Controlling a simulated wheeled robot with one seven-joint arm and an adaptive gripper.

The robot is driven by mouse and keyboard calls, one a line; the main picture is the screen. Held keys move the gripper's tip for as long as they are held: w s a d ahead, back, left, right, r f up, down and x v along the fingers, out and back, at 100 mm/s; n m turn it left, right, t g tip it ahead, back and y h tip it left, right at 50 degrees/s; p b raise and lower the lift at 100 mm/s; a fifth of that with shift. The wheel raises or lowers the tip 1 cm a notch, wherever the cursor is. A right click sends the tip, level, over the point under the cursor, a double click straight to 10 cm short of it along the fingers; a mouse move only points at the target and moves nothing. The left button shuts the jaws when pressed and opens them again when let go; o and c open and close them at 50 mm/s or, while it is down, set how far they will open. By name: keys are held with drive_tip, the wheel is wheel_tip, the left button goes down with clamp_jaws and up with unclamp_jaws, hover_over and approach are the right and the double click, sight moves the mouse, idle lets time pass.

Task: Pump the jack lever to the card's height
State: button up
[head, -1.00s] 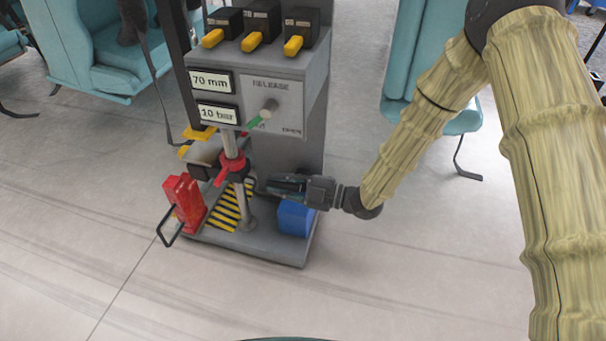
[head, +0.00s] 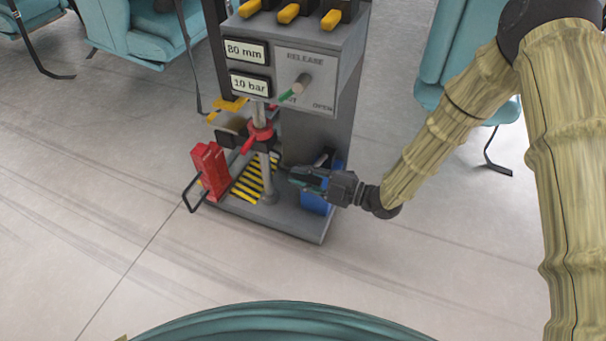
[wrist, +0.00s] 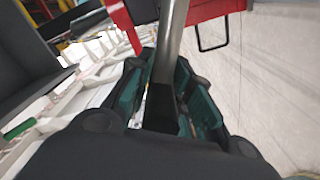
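The grey jack stand (head: 350,60) has a display reading 80 mm (head: 246,51) and one reading 10 bar (head: 250,84). The release knob (head: 300,85) with a green pointer is on the panel beside them. The jack's post (head: 265,180) with a red collar (head: 258,136) stands below. My gripper (head: 297,178) is low in front of the stand, right of the post. In the wrist view, the jack lever (wrist: 170,45), a grey rod with a black end, lies between the teal fingers, which appear shut on it. In the head view the lever is mostly hidden. I cannot make out a card.
A red block (head: 209,170) with a black loop handle stands left of the post. A blue box (head: 315,203) is behind my gripper. Yellow-handled switches (head: 289,13) sit on top. Teal seats (head: 445,60) stand behind. The floor in front is clear.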

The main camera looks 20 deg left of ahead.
drive_tip(key=shift+s+d+f, duration=0.1)
drive_tip(key=shift+s+d, duration=0.05)
drive_tip(key=shift+d, duration=0.05)
drive_tip(key=shift+o, duration=0.2)
drive_tip(key=shift+d, duration=0.35)
drive_tip(key=d, duration=1.1)
drive_tip(key=shift+s, duration=0.3)
idle(0.9)
